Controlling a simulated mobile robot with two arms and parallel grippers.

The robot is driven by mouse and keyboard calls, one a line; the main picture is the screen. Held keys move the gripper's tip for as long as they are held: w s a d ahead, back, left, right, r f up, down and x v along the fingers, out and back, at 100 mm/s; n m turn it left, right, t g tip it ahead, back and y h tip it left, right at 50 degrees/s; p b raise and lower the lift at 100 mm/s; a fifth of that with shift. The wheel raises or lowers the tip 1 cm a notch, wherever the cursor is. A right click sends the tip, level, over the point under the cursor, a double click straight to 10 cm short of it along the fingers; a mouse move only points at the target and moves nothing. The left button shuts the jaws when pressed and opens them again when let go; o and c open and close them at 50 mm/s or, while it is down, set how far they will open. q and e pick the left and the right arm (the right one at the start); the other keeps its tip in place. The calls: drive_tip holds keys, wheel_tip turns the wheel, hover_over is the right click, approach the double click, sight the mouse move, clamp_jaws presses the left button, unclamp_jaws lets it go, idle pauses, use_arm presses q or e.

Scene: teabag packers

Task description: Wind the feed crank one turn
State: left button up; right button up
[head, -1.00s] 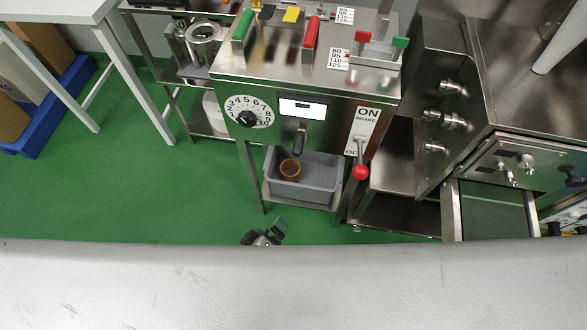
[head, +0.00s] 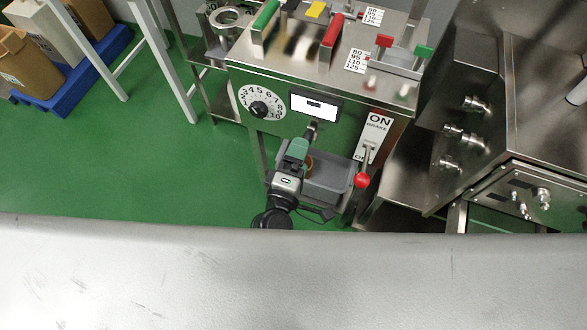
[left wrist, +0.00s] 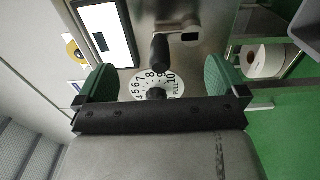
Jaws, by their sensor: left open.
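A short black handle, which looks like the feed crank (head: 313,129), sticks out of the machine's front below the small display. It also shows in the left wrist view (left wrist: 160,52), standing out towards the camera. My left gripper (head: 297,150) is just in front of and below it in the head view and partly covers that area. In the left wrist view my left gripper (left wrist: 160,82) has its two green fingers wide apart with nothing between them. The black handle appears beyond the fingertips, between their lines, apart from both. My right gripper is not in view.
A numbered dial (head: 261,103) with a black knob is left of the display (head: 314,105). A brake lever with a red ball (head: 361,181) is to the right. A grey bin (head: 328,182) holding a brown ring (head: 309,164) sits below.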

sight(310, 132)
use_arm(q)
drive_tip(key=shift+x, duration=2.6)
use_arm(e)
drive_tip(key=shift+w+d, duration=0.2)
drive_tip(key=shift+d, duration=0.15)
use_arm(q)
drive_tip(key=shift+c, duration=0.3)
drive_tip(key=c, duration=1.6)
drive_tip(key=shift+o, duration=0.2)
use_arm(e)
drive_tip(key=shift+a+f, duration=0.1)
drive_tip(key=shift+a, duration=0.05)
